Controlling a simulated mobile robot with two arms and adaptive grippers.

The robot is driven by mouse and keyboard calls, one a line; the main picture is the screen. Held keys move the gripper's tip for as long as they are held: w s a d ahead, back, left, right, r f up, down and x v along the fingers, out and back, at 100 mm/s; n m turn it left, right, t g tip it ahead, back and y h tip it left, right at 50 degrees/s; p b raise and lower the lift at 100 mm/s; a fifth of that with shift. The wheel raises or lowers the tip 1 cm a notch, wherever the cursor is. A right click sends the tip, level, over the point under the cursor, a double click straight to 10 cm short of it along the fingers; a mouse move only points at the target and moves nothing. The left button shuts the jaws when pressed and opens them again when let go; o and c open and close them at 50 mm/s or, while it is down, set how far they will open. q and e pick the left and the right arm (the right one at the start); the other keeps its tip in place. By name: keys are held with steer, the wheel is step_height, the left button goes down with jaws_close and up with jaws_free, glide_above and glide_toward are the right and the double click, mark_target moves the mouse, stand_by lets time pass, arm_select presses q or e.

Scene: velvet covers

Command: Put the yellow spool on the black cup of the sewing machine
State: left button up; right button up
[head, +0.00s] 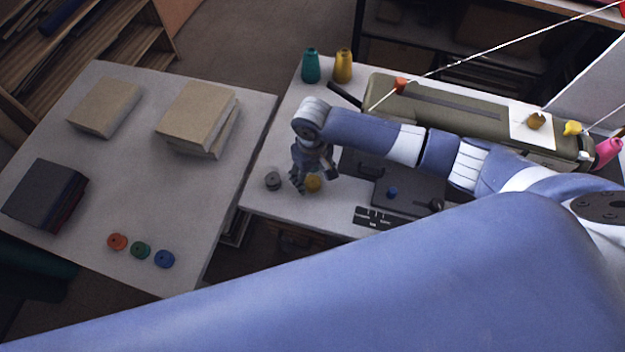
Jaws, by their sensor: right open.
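A small yellow spool (314,184) lies on the white sewing table, partly hidden by my right gripper. My right gripper (313,181) is open and points down at it, with fingers around or just above the spool; I cannot tell if they touch. The olive sewing machine (450,105) stands to the right, partly covered by my arm. A small black cup-like piece (437,204) is on its dark base plate; I cannot tell whether it is the black cup. My left gripper is not in view.
Green (311,66) and yellow (343,66) thread cones stand at the back. My large blue arm crosses the foreground.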

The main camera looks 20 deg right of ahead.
steer(key=shift+s+f, duration=0.1)
steer(key=shift+f, duration=0.7)
steer(key=shift+c, duration=0.5)
steer(key=c, duration=0.8)
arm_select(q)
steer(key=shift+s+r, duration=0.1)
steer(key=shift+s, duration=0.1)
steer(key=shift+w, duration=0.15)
